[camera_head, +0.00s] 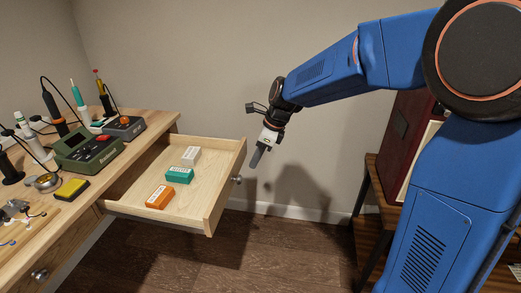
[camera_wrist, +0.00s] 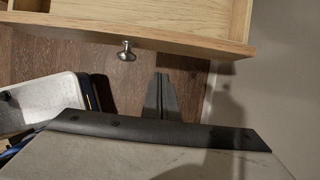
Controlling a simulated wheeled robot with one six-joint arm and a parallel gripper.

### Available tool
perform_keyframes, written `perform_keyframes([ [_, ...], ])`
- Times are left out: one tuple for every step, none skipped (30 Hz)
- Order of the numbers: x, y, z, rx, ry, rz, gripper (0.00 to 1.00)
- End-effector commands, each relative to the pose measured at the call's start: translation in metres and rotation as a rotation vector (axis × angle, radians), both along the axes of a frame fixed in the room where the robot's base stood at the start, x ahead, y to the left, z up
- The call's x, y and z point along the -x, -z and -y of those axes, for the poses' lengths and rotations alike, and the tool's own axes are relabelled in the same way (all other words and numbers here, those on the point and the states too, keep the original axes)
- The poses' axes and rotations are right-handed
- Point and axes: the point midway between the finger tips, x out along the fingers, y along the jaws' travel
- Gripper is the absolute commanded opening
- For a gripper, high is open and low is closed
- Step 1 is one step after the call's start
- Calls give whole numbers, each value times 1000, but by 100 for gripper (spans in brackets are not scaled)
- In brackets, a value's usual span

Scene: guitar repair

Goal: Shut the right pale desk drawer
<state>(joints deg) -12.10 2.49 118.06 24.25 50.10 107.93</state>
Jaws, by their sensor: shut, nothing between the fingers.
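The right pale desk drawer (camera_head: 177,185) is pulled far out of the wooden desk in the head view. It holds an orange box (camera_head: 160,196), a teal box (camera_head: 179,175) and a white box (camera_head: 191,156). Its round metal knob (camera_head: 237,179) sits on the front panel and also shows in the wrist view (camera_wrist: 127,52). My gripper (camera_head: 256,158) is shut and empty, in front of the drawer front, near its far end in the head view. In the wrist view my fingertips (camera_wrist: 162,77) point toward the drawer front, to the right of the knob, with a gap between.
The desk top (camera_head: 150,127) carries a green soldering station (camera_head: 88,147), a yellow sponge (camera_head: 72,189) and several tools. Another drawer knob (camera_head: 40,274) is at lower left. A dark shelf (camera_head: 363,200) stands at right. The floor (camera_head: 270,255) before the drawer is clear.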

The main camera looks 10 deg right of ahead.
Motion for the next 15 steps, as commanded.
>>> perform_keyframes([
  [-2, 1, -8, 0, -2, 0, 0],
  [-4, 1, -12, 1, -4, 1, 0],
  [-6, 0, -17, 0, -5, 1, 0],
  [-7, 1, -21, 0, -4, 1, 0],
  [-8, 1, -24, 0, -3, 0, 0],
  [-10, 1, -27, 1, -3, 0, 0],
  [-10, 0, -30, 1, -3, 0, 0],
  [-11, 0, -32, 1, -4, 1, 0],
  [-12, 0, -34, 0, -3, 1, 0],
  [-13, 0, -35, 0, -3, 1, 0],
  [-13, 0, -36, 0, -2, 1, 0],
  [-13, 0, -37, 0, -1, 1, 0],
  [-14, 0, -37, 0, -1, 1, 0],
  [-14, 0, -38, 0, -1, 1, 0],
  [-14, 0, -38, 0, -1, 1, 0],
])
